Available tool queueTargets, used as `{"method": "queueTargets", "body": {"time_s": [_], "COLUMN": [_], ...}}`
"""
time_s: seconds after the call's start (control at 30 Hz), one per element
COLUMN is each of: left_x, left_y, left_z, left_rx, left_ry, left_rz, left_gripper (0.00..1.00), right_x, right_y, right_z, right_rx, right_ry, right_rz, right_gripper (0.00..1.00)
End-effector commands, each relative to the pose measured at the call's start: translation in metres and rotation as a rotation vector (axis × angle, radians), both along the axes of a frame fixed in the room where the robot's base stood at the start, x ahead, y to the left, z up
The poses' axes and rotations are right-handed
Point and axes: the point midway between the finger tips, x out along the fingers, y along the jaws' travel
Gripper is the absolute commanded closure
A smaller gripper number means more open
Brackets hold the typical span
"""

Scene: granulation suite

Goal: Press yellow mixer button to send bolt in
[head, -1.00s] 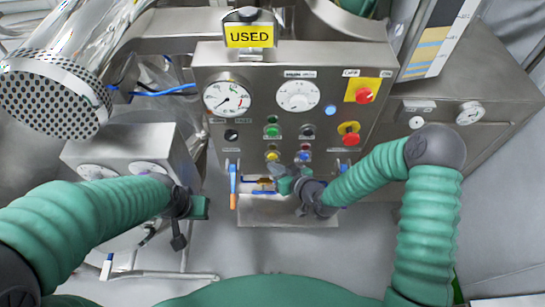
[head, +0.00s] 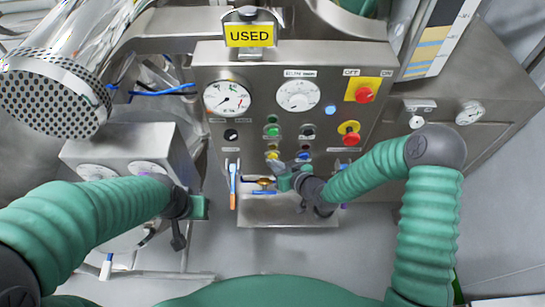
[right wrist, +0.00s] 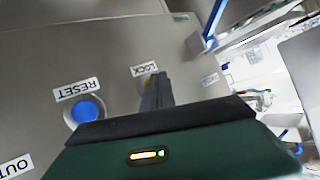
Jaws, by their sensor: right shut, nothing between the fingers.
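The yellow button (head: 272,155) sits low on the steel mixer panel (head: 255,130), left of a blue button (head: 305,156). My right gripper (head: 275,165) is shut and empty, with its tips just below and close to the yellow button. In the right wrist view the shut fingers (right wrist: 155,92) point at the panel under a LOCK label, and they hide most of what lies behind the tips. I cannot tell whether they touch the button. My left gripper (head: 202,207) is at the lower left, away from the panel buttons; its jaw state is unclear. No bolt is identifiable.
A green button (head: 272,131) and a black one (head: 308,131) sit above. A red stop button (head: 350,139) is at right. The blue RESET button (right wrist: 88,113) is left of my fingers in the right wrist view. A blue-and-orange handle (head: 233,185) hangs below the panel.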

Motion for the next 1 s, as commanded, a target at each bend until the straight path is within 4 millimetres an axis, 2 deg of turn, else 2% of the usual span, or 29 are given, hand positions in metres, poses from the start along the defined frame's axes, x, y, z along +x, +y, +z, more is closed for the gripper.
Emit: {"method": "queueTargets", "body": {"time_s": [0.73, 1.0], "left_x": [0.0, 0.0], "left_y": [0.0, 0.0], "left_z": [-0.002, -0.001], "left_rx": [0.0, 0.0], "left_ry": [0.0, 0.0], "left_rz": [0.0, 0.0], "left_gripper": [1.0, 1.0], "right_x": [0.006, -0.005], "right_y": [0.0, 0.0], "right_z": [0.0, 0.0], "right_rx": [0.001, 0.0], "right_ry": [-0.001, 0.0], "right_rz": [0.0, 0.001], "right_gripper": [1.0, 1.0]}}
